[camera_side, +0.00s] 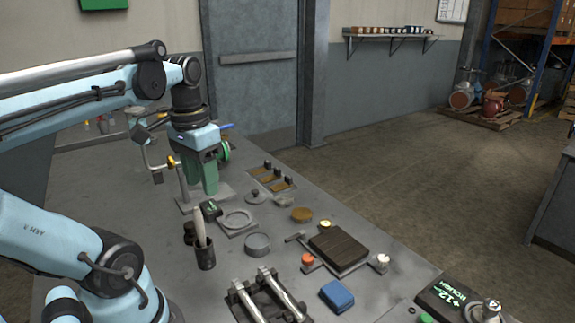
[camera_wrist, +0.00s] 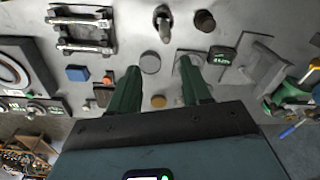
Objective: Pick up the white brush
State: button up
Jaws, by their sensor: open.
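The white brush (camera_side: 199,226) stands slightly tilted in a small black cup (camera_side: 205,258) on the grey bench, its pale handle pointing up. In the wrist view the brush (camera_wrist: 163,22) shows near the top edge, seen from above; its lower end is hidden in the cup. My gripper (camera_side: 207,187) hangs above the bench, behind and above the brush in the side view. Its green fingers point down and hold nothing. In the wrist view my gripper (camera_wrist: 160,78) has its fingers apart, with the brush beyond the tips.
A dark round piece (camera_side: 189,232) stands close beside the cup. A grey ring (camera_side: 257,243), a small display (camera_side: 211,209) and a round-holed plate (camera_side: 237,221) are near. A blue block (camera_side: 337,295) and a railed fixture (camera_side: 262,299) lie toward the front.

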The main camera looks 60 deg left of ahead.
aim_at(199, 208)
jog(key=shift+s+a+r, duration=0.2)
jog(key=shift+s+r, duration=0.1)
jog(key=shift+s, duration=0.15)
jog(key=shift+s+f+g, duration=0.1)
jog(key=shift+s+g, duration=0.05)
jog(key=shift+g, duration=0.15)
notch_tip(199, 208, down, 6)
jog(key=shift+f, duration=0.2)
jog(key=shift+s+a+f, duration=0.1)
jog(key=shift+f, duration=1.25)
jog(key=shift+s+a+f, duration=0.1)
jog(key=shift+f, duration=1.2)
jog(key=shift+c, duration=0.3)
grip_shut()
